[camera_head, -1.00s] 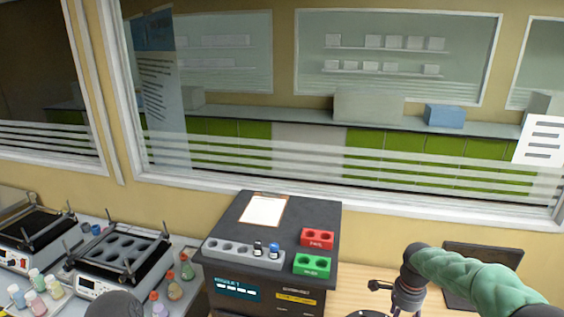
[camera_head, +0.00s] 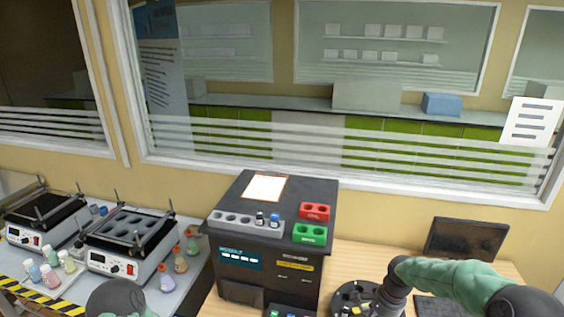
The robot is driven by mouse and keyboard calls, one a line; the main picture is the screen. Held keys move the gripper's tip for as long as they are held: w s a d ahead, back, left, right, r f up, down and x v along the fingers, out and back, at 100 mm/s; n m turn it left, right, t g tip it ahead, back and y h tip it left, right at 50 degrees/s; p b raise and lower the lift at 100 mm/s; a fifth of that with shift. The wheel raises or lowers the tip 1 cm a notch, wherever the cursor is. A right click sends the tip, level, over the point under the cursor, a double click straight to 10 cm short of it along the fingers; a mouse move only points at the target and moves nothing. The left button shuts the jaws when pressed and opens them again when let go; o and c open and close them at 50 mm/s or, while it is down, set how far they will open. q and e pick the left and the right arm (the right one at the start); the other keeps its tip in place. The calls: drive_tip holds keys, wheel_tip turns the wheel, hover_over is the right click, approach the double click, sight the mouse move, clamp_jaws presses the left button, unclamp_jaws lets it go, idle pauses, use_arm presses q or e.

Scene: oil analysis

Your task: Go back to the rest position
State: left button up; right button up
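My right arm, with a green sleeve (camera_head: 455,283), comes in from the lower right. Its dark wrist end is near a round dark holder on the wooden bench, and the fingers cannot be made out. At the bottom left a dark rounded part of my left arm (camera_head: 117,298) shows. The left gripper is out of the frame. The black analyser box (camera_head: 262,255) stands between the two arms, with a grey rack (camera_head: 240,226) holding two small vials (camera_head: 274,220) on its top. Neither arm visibly touches the box.
A red block (camera_head: 315,213) and a green block (camera_head: 310,233) sit on the box. Two shaker machines (camera_head: 128,245) and several coloured bottles stand at left. A dark screen (camera_head: 465,240) and keyboard (camera_head: 438,308) are at right. A window wall closes the back.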

drive_tip(key=s+a+f+n+y+b, duration=0.1)
drive_tip(key=s+a+f+n+b, duration=0.15)
drive_tip(key=s+a+f, duration=0.4)
drive_tip(key=s+a+f+n+y+b, duration=0.1)
drive_tip(key=s+a+f+n+b, duration=0.2)
drive_tip(key=f, duration=0.7)
drive_tip(key=s+a+f+n+y+b, duration=0.1)
drive_tip(key=s+a+f+n, duration=0.2)
drive_tip(key=s+a+f, duration=0.4)
drive_tip(key=s+a+f+n+b, duration=0.1)
drive_tip(key=s+a+f+n, duration=0.1)
drive_tip(key=s+f, duration=0.4)
drive_tip(key=shift+s+n+b, duration=0.35)
drive_tip(key=shift+s, duration=0.25)
